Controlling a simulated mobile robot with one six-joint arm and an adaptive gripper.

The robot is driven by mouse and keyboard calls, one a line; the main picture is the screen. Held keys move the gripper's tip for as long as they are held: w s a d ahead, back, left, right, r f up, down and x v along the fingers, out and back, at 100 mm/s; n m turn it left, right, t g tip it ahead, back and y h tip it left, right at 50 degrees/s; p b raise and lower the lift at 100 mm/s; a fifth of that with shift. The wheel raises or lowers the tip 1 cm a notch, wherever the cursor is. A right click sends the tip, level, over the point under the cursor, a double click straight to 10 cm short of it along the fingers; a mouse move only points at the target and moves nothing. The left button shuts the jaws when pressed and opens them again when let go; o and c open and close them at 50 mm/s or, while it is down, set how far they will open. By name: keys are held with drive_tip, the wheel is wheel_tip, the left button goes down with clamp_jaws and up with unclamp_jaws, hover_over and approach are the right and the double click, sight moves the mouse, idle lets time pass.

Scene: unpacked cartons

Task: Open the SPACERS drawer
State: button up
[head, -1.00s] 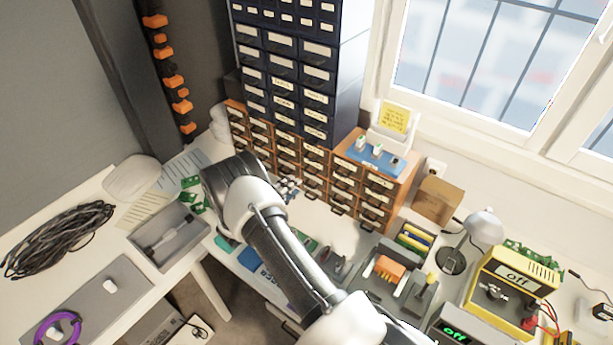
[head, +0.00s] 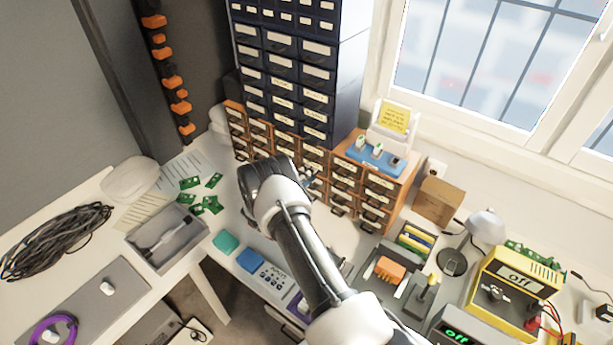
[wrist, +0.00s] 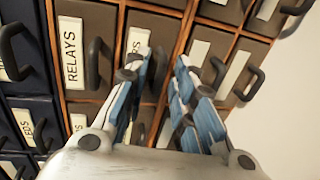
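A wooden cabinet (head: 345,157) of small brown drawers with dark pull handles stands on the bench in the head view. In the wrist view, one drawer reads RELAYS (wrist: 72,52). To its right is a drawer (wrist: 138,40) whose label is partly covered by my finger; only its ending, like "RS", shows, so I cannot confirm SPACERS. My gripper (wrist: 163,82) has blue-padded fingers, apart with a gap between them, close in front of these drawers. Nothing is held between them. In the head view my arm hides most of the gripper. The visible drawers look shut.
A tall dark-blue drawer cabinet (head: 285,75) stands behind and left of the wooden one. A blue tray (head: 372,160) sits on the wooden cabinet. To the right are a cardboard box (head: 437,201), a lamp (head: 484,226) and a yellow device (head: 515,285). Green boards lie left.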

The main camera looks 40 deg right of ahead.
clamp_jaws()
idle(0.4)
drive_tip(key=f+b+v, duration=0.1)
drive_tip(key=f+v, duration=0.1)
drive_tip(key=v, duration=0.8)
drive_tip(key=shift+a, duration=0.15)
drive_tip(key=shift+s, duration=0.15)
drive_tip(key=shift+o, duration=0.8)
unclamp_jaws()
drive_tip(key=shift+r, duration=0.1)
drive_tip(key=v, duration=1.2)
